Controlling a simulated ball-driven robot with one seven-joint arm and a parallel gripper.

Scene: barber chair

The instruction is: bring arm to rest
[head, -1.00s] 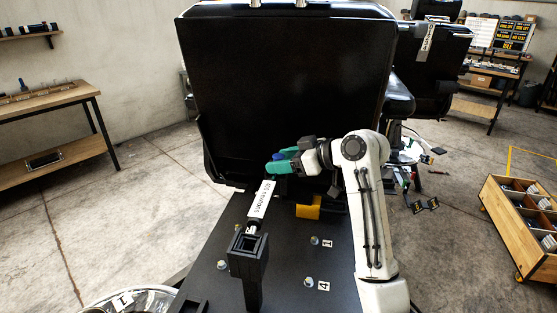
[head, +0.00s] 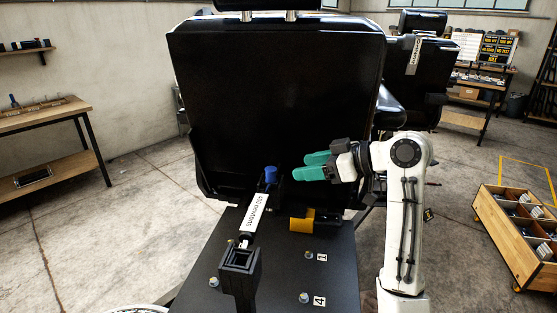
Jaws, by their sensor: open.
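My gripper (head: 300,167) has green fingers and is open and empty. It points left, in front of the lower part of the black chair back (head: 280,95), above the black plate. My white arm (head: 405,205) is bent on the right side of the view. A white cylinder with dark lettering (head: 257,215) lies tilted over the plate, its far end near a blue knob (head: 270,174) and its near end at a black square holder (head: 240,258). The fingers are to the right of the blue knob and apart from it.
The black plate (head: 285,265) carries bolts, labels 1 and 4, and a yellow block (head: 302,223). A wooden cart with compartments (head: 515,235) stands at right, a wooden table (head: 45,120) at left. Another black chair (head: 415,80) is behind. Floor on the left is clear.

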